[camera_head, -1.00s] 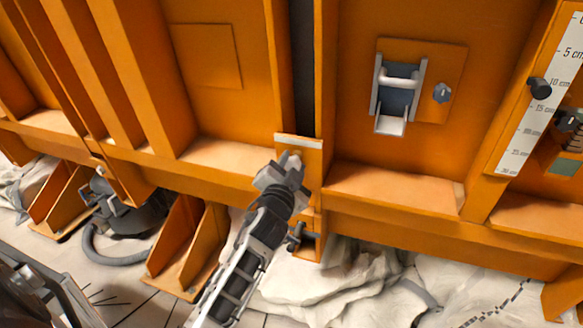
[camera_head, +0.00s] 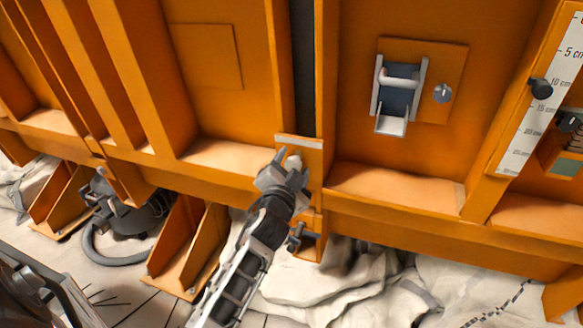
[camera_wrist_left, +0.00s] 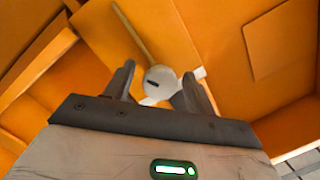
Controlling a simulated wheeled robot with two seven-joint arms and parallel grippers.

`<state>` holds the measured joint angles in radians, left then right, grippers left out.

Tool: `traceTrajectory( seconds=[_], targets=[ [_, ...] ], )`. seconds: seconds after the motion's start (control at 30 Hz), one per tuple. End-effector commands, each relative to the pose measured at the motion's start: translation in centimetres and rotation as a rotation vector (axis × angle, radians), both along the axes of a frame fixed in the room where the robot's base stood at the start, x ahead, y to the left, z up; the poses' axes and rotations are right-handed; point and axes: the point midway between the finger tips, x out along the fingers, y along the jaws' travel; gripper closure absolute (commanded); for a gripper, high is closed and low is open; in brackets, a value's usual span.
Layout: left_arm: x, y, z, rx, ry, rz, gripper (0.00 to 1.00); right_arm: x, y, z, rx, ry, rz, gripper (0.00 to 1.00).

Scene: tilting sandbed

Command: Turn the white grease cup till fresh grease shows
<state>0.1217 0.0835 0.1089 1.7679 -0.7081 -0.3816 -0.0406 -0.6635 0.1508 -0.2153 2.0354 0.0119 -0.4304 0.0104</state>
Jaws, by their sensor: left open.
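The white grease cup (camera_wrist_left: 160,82) sits on an orange plate between the two fingers of my left gripper (camera_wrist_left: 157,88) in the left wrist view. In the head view the cup (camera_head: 293,162) shows as a small pale knob at the fingertips of my left gripper (camera_head: 287,170). The left gripper is open, with its fingers on either side of the cup. I cannot tell whether they touch it. No fresh grease can be made out. My right gripper is not in view.
Orange ribbed steel walls surround the cup. To the right are a grey latch (camera_head: 398,92), a small grey knob (camera_head: 442,93) and a white centimetre scale (camera_head: 540,100). Below, pale cloth (camera_head: 350,285) and a dark hose assembly (camera_head: 125,215) lie on the floor.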

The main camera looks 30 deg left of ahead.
Motion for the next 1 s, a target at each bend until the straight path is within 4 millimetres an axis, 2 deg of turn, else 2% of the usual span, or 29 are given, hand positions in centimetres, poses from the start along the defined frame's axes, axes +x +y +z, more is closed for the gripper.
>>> traceTrajectory(
  seconds=[0.17, 0.5, 0.63, 0.8, 1.0],
  targets=[
    [-1.1, -0.4, -0.2, -0.001, 0.000, -0.001, 0.45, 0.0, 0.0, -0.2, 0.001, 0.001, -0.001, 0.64],
    [-7.7, -2.9, -0.7, -0.002, 0.002, 0.000, 0.45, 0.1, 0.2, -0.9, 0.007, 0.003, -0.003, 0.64],
    [-9.6, -3.6, -0.7, -0.001, 0.001, 0.000, 0.45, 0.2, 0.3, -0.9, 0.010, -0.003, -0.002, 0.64],
    [-11.0, -4.2, -0.7, 0.000, 0.001, 0.000, 0.45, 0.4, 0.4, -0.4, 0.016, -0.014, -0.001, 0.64],
    [-11.3, -4.3, -0.5, 0.000, 0.000, 0.000, 0.45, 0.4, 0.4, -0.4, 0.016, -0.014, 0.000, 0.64]
  ],
)
